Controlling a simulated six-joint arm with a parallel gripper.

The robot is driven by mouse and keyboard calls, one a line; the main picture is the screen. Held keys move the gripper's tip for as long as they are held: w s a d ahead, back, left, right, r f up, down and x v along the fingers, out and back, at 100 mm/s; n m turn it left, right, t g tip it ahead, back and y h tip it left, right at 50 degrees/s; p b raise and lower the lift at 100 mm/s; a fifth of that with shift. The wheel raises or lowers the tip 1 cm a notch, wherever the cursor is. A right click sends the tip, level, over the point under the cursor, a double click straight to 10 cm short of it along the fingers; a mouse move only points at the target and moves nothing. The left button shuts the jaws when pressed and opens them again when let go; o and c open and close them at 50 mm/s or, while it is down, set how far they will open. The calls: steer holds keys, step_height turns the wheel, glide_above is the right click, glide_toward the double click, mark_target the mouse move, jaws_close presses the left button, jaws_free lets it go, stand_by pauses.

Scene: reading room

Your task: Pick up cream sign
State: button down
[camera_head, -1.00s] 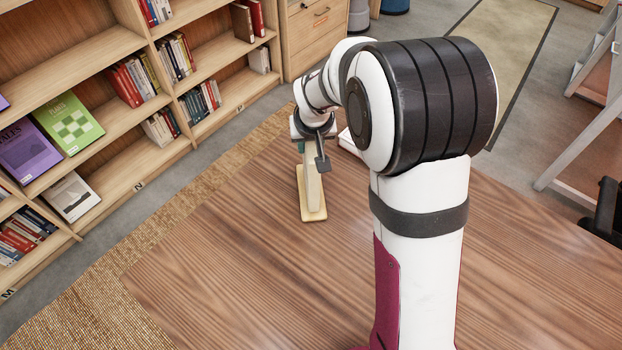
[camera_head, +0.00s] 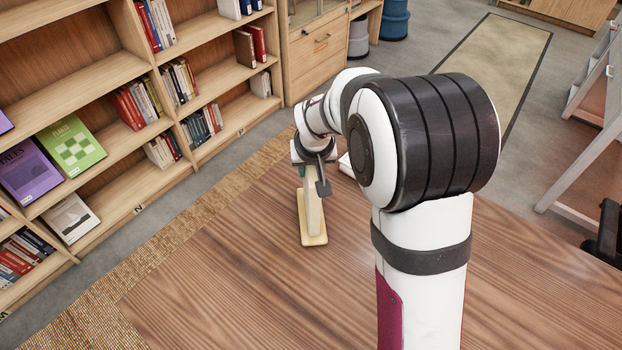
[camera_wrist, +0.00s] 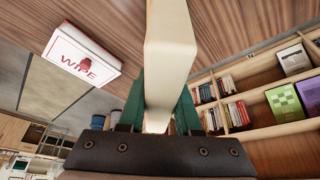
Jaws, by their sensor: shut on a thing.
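The cream sign (camera_head: 313,228) stands upright on the wooden table, with a flat tan base and a narrow upright panel seen nearly edge-on. My gripper (camera_head: 312,165) is at the top of the panel and shut on it. In the wrist view, the cream sign (camera_wrist: 168,55) runs between the green fingers of my gripper (camera_wrist: 158,112), one on each side. The base appears to rest on the table or very close to it; I cannot tell which. My gripper hides the sign's top edge in the head view.
A white box marked "WIPE" (camera_wrist: 82,56) lies on the table near the sign; my arm mostly hides it in the head view. The wooden table (camera_head: 220,270) is clear in front and to the left. A bookshelf (camera_head: 115,190) stands beyond the left edge.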

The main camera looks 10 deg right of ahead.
mark_target(316, 169)
steer(key=shift+r, duration=2)
steer(key=s+d+r, duration=0.5)
steer(key=d+r, duration=0.2)
steer(key=d, duration=0.3)
steer(key=w+a+f+m+g+h, duration=0.1)
steer(key=a+f+m+g, duration=0.1)
steer(key=m, duration=0.7)
steer(key=w+a+f+m+g+h, duration=0.1)
steer(key=a+f+m+g, duration=0.2)
steer(key=m, duration=0.6)
steer(key=a+f+m+g+h, duration=0.1)
steer(key=a+f+m+g, duration=0.1)
steer(key=m, duration=0.7)
steer(key=shift+w+a+f+g, duration=0.2)
steer(key=shift+a+f, duration=0.2)
steer(key=shift+a, duration=0.15)
steer(key=shift+w+a+f+g, duration=0.1)
steer(key=shift+w+a+f, duration=0.1)
steer(key=shift+a+f, duration=0.25)
steer(key=shift+f, duration=1.15)
steer(key=c, duration=0.5)
jaws_free()
